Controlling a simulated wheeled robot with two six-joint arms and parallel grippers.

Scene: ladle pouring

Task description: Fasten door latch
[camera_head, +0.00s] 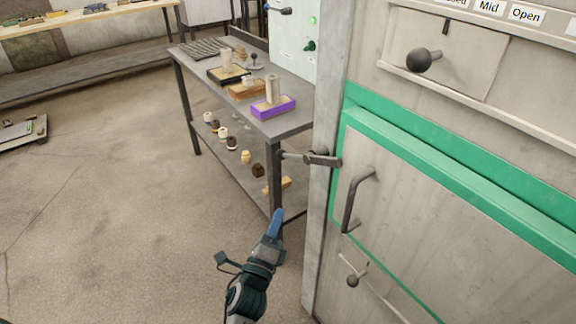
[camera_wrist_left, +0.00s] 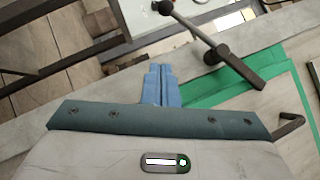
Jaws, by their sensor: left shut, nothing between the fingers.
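The door latch (camera_head: 320,159) is a dark metal lever on a rod, mounted on the grey post at the left edge of the green-framed door (camera_head: 420,230). The latch also shows in the left wrist view (camera_wrist_left: 236,66), at the upper right. The dark door handle (camera_head: 352,200) is just right of and below the latch. My left gripper (camera_head: 275,222) has blue fingers and is below and left of the latch, apart from it. In the left wrist view its fingers (camera_wrist_left: 161,84) are together and empty. My right gripper is not in view.
A grey metal table (camera_head: 290,122) with trays and blocks stands behind the latch; its lower shelf holds several small pieces. A ball knob (camera_head: 420,60) sits on the panel above the door. The floor at left (camera_head: 110,220) is open.

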